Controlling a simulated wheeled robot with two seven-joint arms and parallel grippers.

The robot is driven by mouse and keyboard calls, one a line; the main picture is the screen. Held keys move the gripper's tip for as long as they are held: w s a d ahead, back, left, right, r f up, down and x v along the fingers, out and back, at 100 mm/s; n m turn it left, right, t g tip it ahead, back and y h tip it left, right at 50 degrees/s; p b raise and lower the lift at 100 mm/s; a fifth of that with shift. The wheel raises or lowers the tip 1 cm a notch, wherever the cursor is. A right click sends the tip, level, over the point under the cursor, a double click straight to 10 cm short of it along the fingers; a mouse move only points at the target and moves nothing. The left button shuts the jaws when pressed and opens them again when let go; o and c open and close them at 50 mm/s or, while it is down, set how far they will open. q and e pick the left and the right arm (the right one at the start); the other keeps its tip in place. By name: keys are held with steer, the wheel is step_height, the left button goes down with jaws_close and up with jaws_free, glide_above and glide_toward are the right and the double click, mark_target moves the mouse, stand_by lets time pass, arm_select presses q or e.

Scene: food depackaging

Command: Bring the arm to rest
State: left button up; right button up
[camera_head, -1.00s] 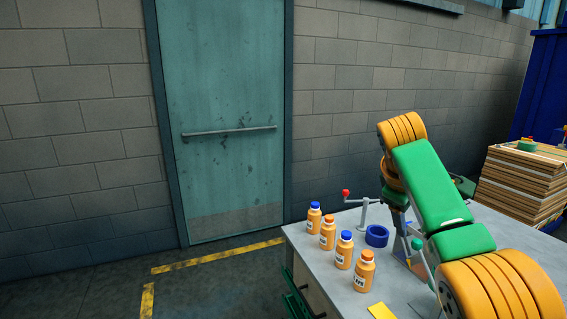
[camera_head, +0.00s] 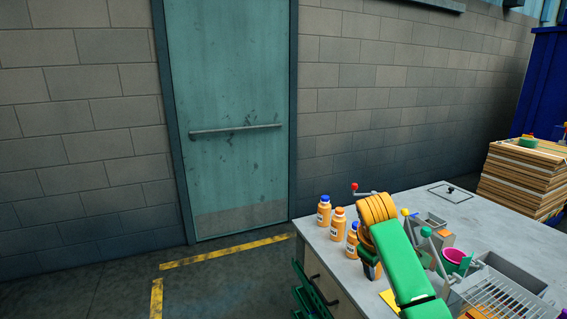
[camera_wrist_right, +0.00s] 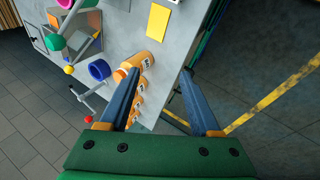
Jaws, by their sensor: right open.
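My right arm, with green links and an orange wrist, reaches over the near left part of the grey table (camera_head: 455,212). My right gripper (camera_head: 371,270) is small and partly covered by the arm in the head view. In the right wrist view the right gripper (camera_wrist_right: 160,76) shows two blue fingers spread apart with nothing between them. The left finger overlaps the orange bottles (camera_wrist_right: 128,66) in that picture; contact cannot be told. The right finger is over the floor beyond the table edge. My left gripper is not in view.
Orange bottles (camera_head: 324,210) with blue or orange caps stand along the table's left edge. A pink cup (camera_head: 456,260), a wire rack (camera_head: 500,300) and a blue ring (camera_wrist_right: 99,70) are on the table. Stacked boards (camera_head: 520,180) stand behind. Floor by the door (camera_head: 230,110) is clear.

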steer(key=s+a+f+m+y, duration=0.1)
steer(key=s+a+f, duration=0.1)
steer(key=s+f, duration=0.5)
steer(key=s+a+f+m+y, duration=0.1)
steer(key=s+f, duration=0.2)
steer(key=f, duration=0.8)
steer(key=s+a+f+m+g+y, duration=0.1)
steer(key=s+f+m, duration=0.1)
steer(key=s, duration=0.9)
steer(key=s+a+f+m+y, duration=0.1)
steer(key=s+f, duration=0.1)
steer(key=s, duration=0.9)
step_height(320, 180, down, 20)
steer(key=s+g+b, duration=0.1)
steer(key=s+b, duration=0.1)
steer(key=b, duration=0.3)
steer(key=s+d+f+g+b, duration=0.1)
steer(key=s+f+b, duration=0.4)
steer(key=s+f, duration=0.7)
step_height(320, 180, down, 4)
steer(key=shift+s+d+f+g, duration=0.15)
steer(key=shift+s+d+g, duration=0.15)
steer(key=shift+d, duration=0.5)
